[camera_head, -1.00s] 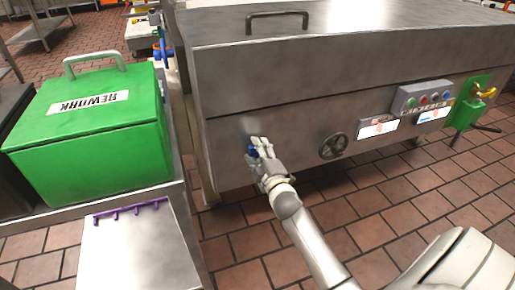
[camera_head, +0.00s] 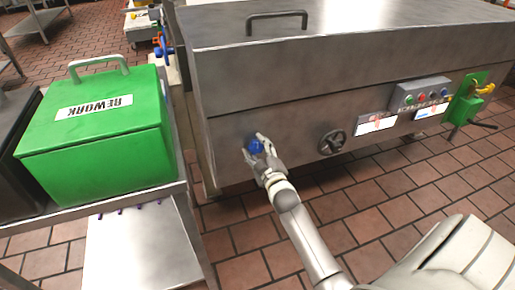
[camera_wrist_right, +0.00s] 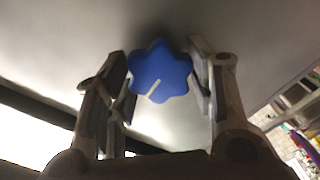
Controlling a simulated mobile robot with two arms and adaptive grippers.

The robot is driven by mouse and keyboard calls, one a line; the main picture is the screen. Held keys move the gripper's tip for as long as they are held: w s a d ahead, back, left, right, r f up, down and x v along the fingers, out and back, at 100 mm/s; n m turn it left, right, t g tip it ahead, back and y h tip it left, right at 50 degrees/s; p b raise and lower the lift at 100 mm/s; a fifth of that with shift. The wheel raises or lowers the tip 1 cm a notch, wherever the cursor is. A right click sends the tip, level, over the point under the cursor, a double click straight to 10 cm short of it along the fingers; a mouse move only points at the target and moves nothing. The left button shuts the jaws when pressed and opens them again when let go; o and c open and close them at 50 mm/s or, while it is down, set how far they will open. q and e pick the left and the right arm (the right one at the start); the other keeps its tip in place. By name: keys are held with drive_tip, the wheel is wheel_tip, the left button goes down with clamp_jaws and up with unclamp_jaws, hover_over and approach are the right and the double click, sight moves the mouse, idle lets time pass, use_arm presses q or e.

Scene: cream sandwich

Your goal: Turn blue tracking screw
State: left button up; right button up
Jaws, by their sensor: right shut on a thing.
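The blue tracking screw (camera_head: 254,146) is a lobed knob on the front panel of the steel machine (camera_head: 225,135), near its lower left corner. In the right wrist view the blue knob (camera_wrist_right: 160,72) fills the space between the fingers, and a short white mark on its face points to the lower left. My right gripper (camera_head: 257,148) is at the panel, shut on the knob with one finger on each side; the fingers also show in the wrist view (camera_wrist_right: 158,62). My left gripper is not in view.
A black handwheel (camera_head: 332,142), label plates and a button box (camera_head: 420,92) are on the panel to the right. A green REWORK box (camera_head: 95,135) stands on a steel table at left. Open tiled floor (camera_head: 375,205) lies in front of the machine.

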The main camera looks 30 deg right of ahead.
drive_tip(key=shift+f, duration=0.15)
drive_tip(key=o, duration=1)
drive_tip(key=shift+o, duration=0.2)
drive_tip(key=shift+s, duration=0.1)
drive_tip(key=v, duration=1.2)
